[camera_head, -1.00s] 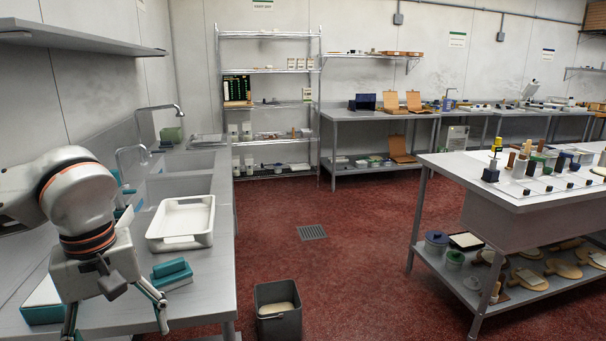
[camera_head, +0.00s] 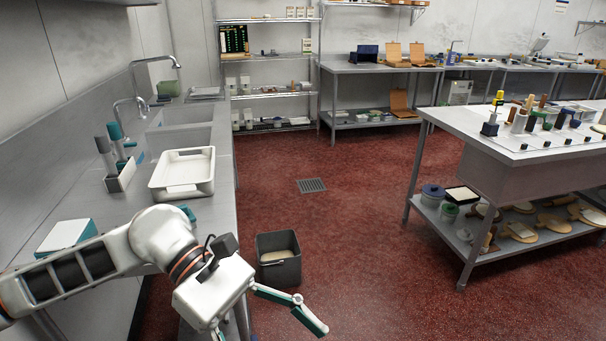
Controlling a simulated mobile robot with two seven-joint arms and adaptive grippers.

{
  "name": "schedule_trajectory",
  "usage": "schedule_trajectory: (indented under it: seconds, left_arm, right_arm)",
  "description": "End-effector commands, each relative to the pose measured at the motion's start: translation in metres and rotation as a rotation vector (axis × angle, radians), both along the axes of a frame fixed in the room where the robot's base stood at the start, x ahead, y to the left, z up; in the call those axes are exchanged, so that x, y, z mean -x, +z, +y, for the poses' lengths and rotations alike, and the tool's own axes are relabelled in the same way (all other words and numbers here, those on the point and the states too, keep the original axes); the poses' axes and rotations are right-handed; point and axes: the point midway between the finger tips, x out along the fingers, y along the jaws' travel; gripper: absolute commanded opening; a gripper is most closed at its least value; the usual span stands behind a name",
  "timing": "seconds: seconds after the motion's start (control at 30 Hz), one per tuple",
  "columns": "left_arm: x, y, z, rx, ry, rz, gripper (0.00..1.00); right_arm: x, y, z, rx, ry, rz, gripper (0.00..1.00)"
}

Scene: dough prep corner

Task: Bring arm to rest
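My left arm comes in from the lower left in the head view, bent over the front edge of the steel sink counter (camera_head: 200,222). My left gripper (camera_head: 270,332) hangs past the counter edge, above the red floor. Its two fingers are spread wide apart, one reaching to the right and the other pointing down to the bottom edge of the picture. My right gripper is not in view.
A grey bin (camera_head: 279,262) stands on the floor just beyond my gripper. A white tray (camera_head: 184,172), a caddy with bottles (camera_head: 121,176) and a teal-and-white box (camera_head: 68,235) are on the counter. A worktable (camera_head: 480,140) stands at right. Open floor lies between.

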Motion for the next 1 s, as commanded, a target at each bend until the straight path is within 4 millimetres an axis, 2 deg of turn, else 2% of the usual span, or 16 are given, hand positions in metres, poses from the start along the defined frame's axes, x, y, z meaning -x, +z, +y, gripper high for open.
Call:
schedule_trajectory:
  seconds: [0.1,0.3,0.47,0.6,0.77,0.87,1.0]
  left_arm:
    - [0.006,0.017,-0.028,0.119,0.084,0.188,0.72]
    - [-0.005,0.050,-0.057,0.300,0.242,0.534,0.72]
    - [-0.031,0.067,-0.064,0.431,0.376,0.839,0.72]
    - [-0.064,0.070,-0.058,0.537,0.499,1.120,0.72]
    - [-0.106,0.053,-0.039,0.650,0.641,1.457,0.72]
    - [-0.131,0.030,-0.021,0.718,0.731,1.676,0.72]
    - [-0.158,-0.020,0.011,0.812,0.858,1.984,0.72]
  right_arm:
    - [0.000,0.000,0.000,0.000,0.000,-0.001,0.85]
    - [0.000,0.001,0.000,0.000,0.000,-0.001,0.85]
    - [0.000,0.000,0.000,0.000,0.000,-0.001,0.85]
    - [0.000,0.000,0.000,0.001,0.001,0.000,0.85]
    - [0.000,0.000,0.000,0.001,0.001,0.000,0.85]
    - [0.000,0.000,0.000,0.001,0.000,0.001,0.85]
    - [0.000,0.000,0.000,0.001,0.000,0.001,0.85]
